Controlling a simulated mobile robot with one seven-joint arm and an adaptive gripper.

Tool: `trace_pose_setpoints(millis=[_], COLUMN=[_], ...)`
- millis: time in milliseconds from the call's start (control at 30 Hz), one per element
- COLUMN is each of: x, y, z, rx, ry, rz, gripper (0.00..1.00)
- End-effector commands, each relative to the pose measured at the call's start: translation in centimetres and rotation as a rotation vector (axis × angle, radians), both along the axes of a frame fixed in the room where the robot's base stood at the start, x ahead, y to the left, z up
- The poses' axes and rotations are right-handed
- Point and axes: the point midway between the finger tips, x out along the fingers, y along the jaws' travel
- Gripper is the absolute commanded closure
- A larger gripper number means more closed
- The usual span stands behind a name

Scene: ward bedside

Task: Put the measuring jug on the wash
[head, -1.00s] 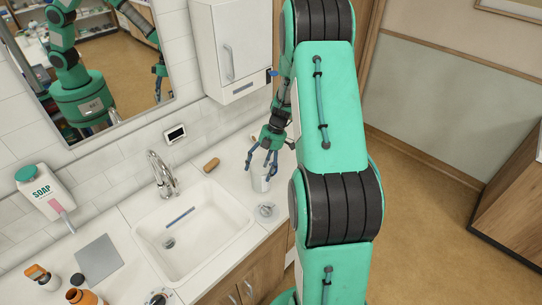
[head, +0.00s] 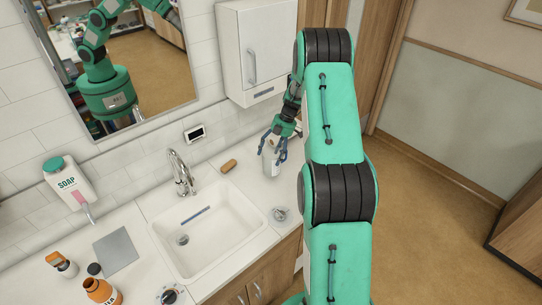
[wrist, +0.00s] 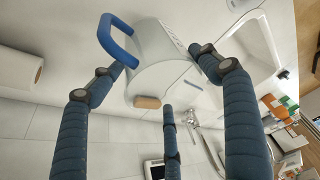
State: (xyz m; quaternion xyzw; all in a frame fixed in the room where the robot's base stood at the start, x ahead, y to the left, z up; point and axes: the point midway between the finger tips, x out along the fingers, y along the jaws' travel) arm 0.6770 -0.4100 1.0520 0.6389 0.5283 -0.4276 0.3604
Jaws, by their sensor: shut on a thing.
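The measuring jug (wrist: 168,62) is pale and translucent with a blue handle (wrist: 118,40). In the wrist view my gripper (wrist: 172,85) has its blue fingers around the jug body, shut on it. In the head view my gripper (head: 273,146) holds the jug (head: 271,166) at the right end of the counter, to the right of the sink. Fingers partly hide it there, and I cannot tell how far it is above the counter. The white sink basin (head: 225,240) is set in the counter and also shows in the wrist view (wrist: 255,42).
A wooden brush (head: 228,166) lies behind the sink, near the tap (head: 181,172). A small metal strainer (head: 280,213) lies right of the basin. A soap bottle (head: 70,184), grey sheet (head: 115,249) and orange bottle (head: 102,291) are left. A wall cabinet (head: 256,50) hangs above my gripper.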

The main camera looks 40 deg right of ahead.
Motion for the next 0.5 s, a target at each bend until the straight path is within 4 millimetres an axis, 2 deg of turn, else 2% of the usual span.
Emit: trace_pose_setpoints(millis=[200, 500], x=[1.9, 2.4], y=[-1.1, -1.5], z=[-0.2, -0.3], rx=[0.001, 0.001], ry=[0.0, 0.0], rz=[0.0, -0.001], gripper=[0.65, 0.65])
